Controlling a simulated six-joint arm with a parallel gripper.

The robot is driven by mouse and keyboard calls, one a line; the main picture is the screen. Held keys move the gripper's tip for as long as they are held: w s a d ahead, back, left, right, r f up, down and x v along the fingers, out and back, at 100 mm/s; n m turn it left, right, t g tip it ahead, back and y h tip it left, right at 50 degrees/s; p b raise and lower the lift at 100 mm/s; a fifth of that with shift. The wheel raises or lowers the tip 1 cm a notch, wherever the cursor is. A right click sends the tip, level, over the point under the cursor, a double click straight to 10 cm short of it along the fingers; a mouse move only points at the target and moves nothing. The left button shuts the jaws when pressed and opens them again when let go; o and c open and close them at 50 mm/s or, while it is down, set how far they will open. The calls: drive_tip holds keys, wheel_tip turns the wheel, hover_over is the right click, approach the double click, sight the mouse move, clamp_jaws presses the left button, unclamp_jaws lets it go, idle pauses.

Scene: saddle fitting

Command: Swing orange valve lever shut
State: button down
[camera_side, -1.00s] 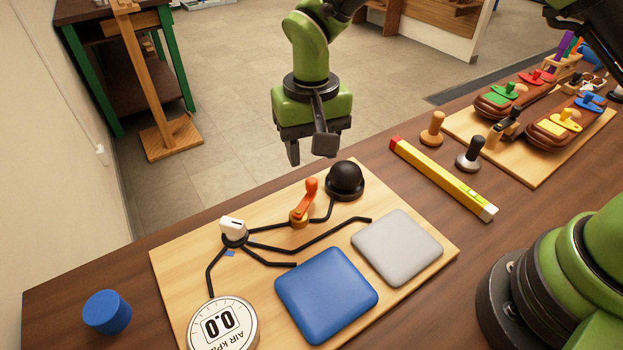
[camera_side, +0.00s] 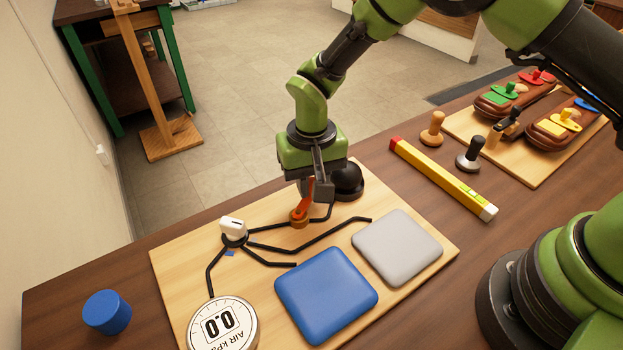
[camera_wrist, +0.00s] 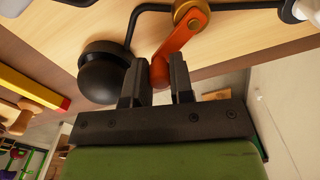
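The orange valve lever (camera_side: 301,212) stands on a brass-coloured pivot on the light wooden board (camera_side: 180,262). In the wrist view the lever (camera_wrist: 183,38) runs from its pivot down to a rounded end between my two fingers. My gripper (camera_side: 313,191) is low over the board at the lever's free end. In the wrist view my gripper (camera_wrist: 158,66) is open, with a finger on each side of the lever end and small gaps visible. In the side view my fingers partly hide the lever's end.
A black dome (camera_side: 347,180) stands close beside my gripper, also near a finger in the wrist view (camera_wrist: 104,76). A white knob (camera_side: 233,229), black tubes, a gauge (camera_side: 222,325), a blue pad (camera_side: 326,294) and a grey pad (camera_side: 397,246) share the board.

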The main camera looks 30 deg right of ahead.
sight(284, 204)
drive_tip(key=shift+w+a, duration=0.1)
drive_tip(key=n, duration=0.3)
drive_tip(key=shift+w+a, duration=0.3)
drive_tip(key=shift+w, duration=0.1)
drive_tip(key=n, duration=0.1)
drive_tip(key=w+a+n, duration=0.1)
drive_tip(key=n, duration=0.1)
drive_tip(key=shift+a+n, duration=0.15)
drive_tip(key=shift+n, duration=0.15)
drive_tip(key=n, duration=0.1)
drive_tip(key=a+n, duration=0.1)
drive_tip(key=n, duration=0.1)
drive_tip(key=a+n, duration=0.1)
drive_tip(key=n, duration=0.1)
drive_tip(key=shift+w, duration=0.2)
drive_tip(key=shift+n, duration=0.3)
drive_tip(key=c, duration=1)
unclamp_jaws()
